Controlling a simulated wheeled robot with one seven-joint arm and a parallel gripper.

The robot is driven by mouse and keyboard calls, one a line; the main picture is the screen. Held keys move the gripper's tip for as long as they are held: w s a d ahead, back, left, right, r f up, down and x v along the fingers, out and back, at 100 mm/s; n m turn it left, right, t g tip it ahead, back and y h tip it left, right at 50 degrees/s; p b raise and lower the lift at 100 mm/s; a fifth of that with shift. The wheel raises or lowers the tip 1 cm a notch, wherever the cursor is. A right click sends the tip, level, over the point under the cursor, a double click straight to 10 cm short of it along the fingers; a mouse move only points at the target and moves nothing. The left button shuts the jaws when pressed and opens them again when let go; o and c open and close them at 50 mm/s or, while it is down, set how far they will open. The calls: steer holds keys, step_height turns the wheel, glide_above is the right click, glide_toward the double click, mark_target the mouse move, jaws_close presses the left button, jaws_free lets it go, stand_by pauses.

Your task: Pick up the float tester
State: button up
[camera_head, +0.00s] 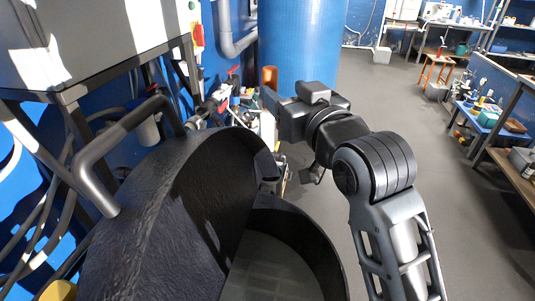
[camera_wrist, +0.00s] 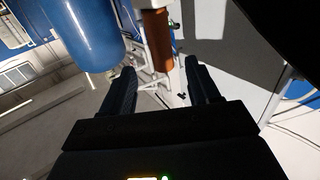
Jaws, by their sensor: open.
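My gripper (camera_wrist: 162,82) is open in the wrist view, with its two dark fingers apart and nothing held between them. In the head view my gripper (camera_head: 270,102) is beyond the black vessel, pointing left in front of the blue tank. An orange-brown cylinder (camera_wrist: 156,42) shows beyond the gap between the fingers in the wrist view. An orange upright part (camera_head: 269,78) shows behind the gripper in the head view. I cannot tell whether either is the float tester; no float tester is clearly recognisable.
A black round vessel (camera_head: 318,236) with its raised lid (camera_head: 165,215) stands close in front, left of my arm. A blue tank (camera_head: 305,42) stands behind the gripper. A cluttered group of small items (camera_head: 235,108) lies left of it. The grey floor (camera_head: 385,105) is open on the right.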

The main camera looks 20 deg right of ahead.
mark_target(273, 84)
steer(key=shift+w+a+f+p, duration=0.1)
steer(key=shift+w+p, duration=0.3)
steer(key=shift+w, duration=1.4)
steer(key=shift+w+a+p, duration=0.1)
steer(key=shift+w+p, duration=0.25)
steer(key=shift+w, duration=1.45)
steer(key=shift+c, duration=0.3)
jaws_close()
